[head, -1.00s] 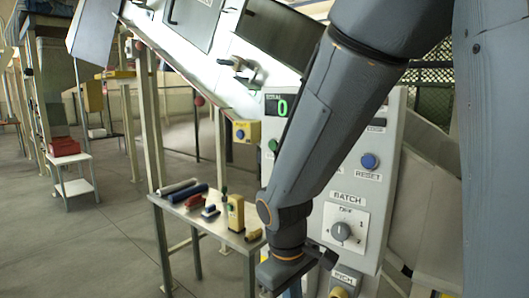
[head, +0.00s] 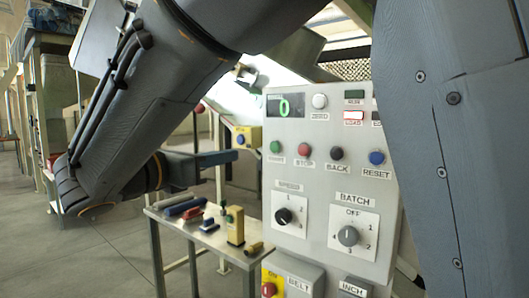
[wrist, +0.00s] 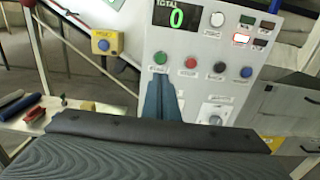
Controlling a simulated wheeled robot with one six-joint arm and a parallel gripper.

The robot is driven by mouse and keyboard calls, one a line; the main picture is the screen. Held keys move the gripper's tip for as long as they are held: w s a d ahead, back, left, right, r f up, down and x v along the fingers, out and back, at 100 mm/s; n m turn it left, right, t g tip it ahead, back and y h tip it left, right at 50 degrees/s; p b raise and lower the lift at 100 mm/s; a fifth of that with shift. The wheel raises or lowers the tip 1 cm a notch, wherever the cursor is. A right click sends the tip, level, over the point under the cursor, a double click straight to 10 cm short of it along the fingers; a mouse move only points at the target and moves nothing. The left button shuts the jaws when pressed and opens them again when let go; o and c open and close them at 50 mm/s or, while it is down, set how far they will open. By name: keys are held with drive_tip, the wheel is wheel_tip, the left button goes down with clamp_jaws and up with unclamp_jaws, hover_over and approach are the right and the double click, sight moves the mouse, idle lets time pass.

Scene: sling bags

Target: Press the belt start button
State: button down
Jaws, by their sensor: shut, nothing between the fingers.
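The control panel (head: 325,180) faces me with a green button (head: 276,147) at its left, its label too small to read. A BELT label (head: 299,284) is on a grey box at the panel's bottom, beside a yellow part marked ON with a red button (head: 268,290). My gripper (head: 236,156) is shut and empty, pointing right at the panel, left of the green button. In the wrist view the shut fingers (wrist: 160,80) appear just below the green button (wrist: 160,58); whether they touch the panel I cannot tell.
Red STOP (head: 304,149), black BACK (head: 337,153) and blue RESET (head: 376,157) buttons sit right of the green one. SPEED (head: 284,216) and BATCH (head: 348,236) dials lie below. A small table (head: 205,240) with several items stands left. A yellow box with a blue button (head: 240,139) is behind.

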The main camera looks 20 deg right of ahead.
sight(273, 147)
drive_tip(key=shift+d, duration=0.1)
drive_tip(key=p+x, duration=0.3)
drive_tip(key=x, duration=1.1)
drive_tip(key=shift+f, duration=0.1)
drive_tip(key=shift+w+d+p, duration=0.3)
drive_tip(key=shift+w+d, duration=0.15)
drive_tip(key=shift+d, duration=0.15)
drive_tip(key=b+v, duration=0.1)
drive_tip(key=v, duration=1.3)
drive_tip(key=shift+a, duration=0.2)
